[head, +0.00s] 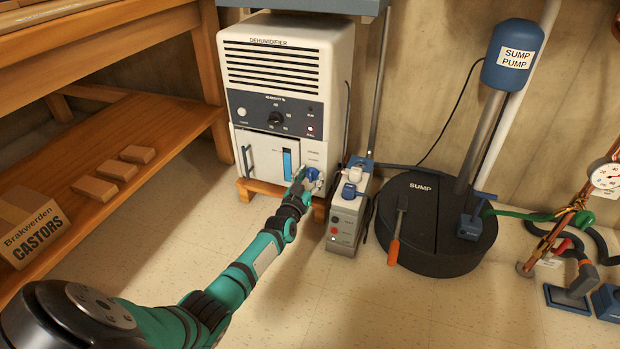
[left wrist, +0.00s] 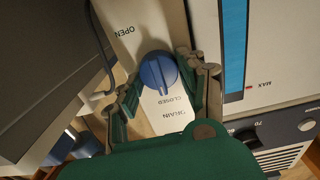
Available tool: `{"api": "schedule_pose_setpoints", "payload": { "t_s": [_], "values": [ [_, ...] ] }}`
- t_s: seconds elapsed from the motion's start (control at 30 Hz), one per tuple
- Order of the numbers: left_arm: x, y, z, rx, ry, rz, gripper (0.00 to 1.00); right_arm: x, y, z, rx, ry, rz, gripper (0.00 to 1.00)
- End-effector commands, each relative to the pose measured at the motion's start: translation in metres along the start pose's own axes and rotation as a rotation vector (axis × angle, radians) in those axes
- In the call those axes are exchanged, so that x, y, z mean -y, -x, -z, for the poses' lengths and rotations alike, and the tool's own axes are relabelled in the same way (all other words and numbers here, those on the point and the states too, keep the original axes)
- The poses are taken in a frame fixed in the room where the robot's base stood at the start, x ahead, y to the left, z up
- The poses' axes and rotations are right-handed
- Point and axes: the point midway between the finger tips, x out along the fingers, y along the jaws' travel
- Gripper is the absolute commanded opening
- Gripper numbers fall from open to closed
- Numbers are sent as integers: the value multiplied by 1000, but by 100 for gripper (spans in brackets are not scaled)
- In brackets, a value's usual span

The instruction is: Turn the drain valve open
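The drain valve is a blue round knob (left wrist: 158,72) with a raised grip bar, on a white plate marked OPEN and DRAIN CLOSED. It also shows in the head view (head: 312,173), low on the right front of the white dehumidifier (head: 285,60). A pale line on the knob points towards the CLOSED lettering. My left gripper (head: 302,182) is at the knob, with its fingers apart on either side of it. In the left wrist view, the right finger is very near the knob; I cannot tell if it touches. My right gripper is out of view.
A wooden shelf (head: 150,160) is on the left. The floor in front is clear.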

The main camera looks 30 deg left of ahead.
Motion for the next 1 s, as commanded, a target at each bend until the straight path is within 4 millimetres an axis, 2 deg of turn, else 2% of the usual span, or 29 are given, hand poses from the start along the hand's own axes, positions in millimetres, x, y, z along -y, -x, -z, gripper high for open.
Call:
{"api": "schedule_pose_setpoints", "payload": {
  "t_s": [0.03,0.17,0.57,1.0],
  "values": [
    [0,0,0,0,0,0,25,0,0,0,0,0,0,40],
    [0,0,0,0,0,0,9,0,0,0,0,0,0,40],
    [0,0,1,3,-83,0,9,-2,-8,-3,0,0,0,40],
    [-3,1,0,3,-451,-1,9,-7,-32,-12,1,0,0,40]
  ]
}}
